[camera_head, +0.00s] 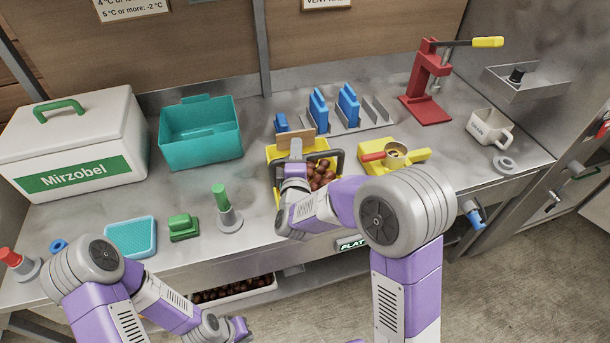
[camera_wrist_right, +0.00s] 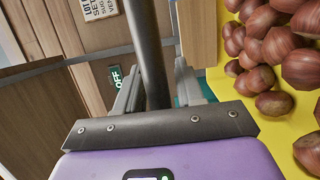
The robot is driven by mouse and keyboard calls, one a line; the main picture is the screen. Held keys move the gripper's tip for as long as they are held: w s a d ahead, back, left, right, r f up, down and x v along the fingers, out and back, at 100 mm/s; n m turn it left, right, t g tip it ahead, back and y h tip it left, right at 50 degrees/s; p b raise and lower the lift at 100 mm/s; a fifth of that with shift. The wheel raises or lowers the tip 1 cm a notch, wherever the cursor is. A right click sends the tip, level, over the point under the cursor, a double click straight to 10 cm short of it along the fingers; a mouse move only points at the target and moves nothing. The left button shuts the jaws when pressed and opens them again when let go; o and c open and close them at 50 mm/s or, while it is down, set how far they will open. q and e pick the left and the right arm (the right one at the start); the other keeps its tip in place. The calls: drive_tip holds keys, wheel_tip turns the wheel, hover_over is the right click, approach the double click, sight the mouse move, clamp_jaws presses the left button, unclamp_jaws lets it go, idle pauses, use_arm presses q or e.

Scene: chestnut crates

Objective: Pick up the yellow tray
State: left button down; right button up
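The yellow tray (camera_head: 271,153) holds brown chestnuts and has a dark bar handle (camera_head: 339,160). It stands on the steel counter, partly hidden by my right arm. My right gripper (camera_head: 296,150) is over the tray, at the handle. In the right wrist view, the dark bar (camera_wrist_right: 150,50) runs between the two fingers of my right gripper (camera_wrist_right: 158,85), close to both. I cannot tell whether they press on it. The tray's yellow floor (camera_wrist_right: 226,90) and chestnuts show at the right there. My left gripper (camera_head: 240,330) is low in front of the counter, away from the tray; its fingers are unclear.
A teal bin (camera_head: 200,150) and white cooler (camera_head: 72,165) stand left. A rack with blue plates (camera_head: 348,105), a red press (camera_head: 428,85), a yellow tool (camera_head: 410,160) and a mug (camera_head: 488,130) stand right. A green-handled stamp (camera_head: 226,212) is near the front edge.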

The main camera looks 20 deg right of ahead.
clamp_jaws()
idle(1.0)
drive_tip(key=shift+r, duration=0.1)
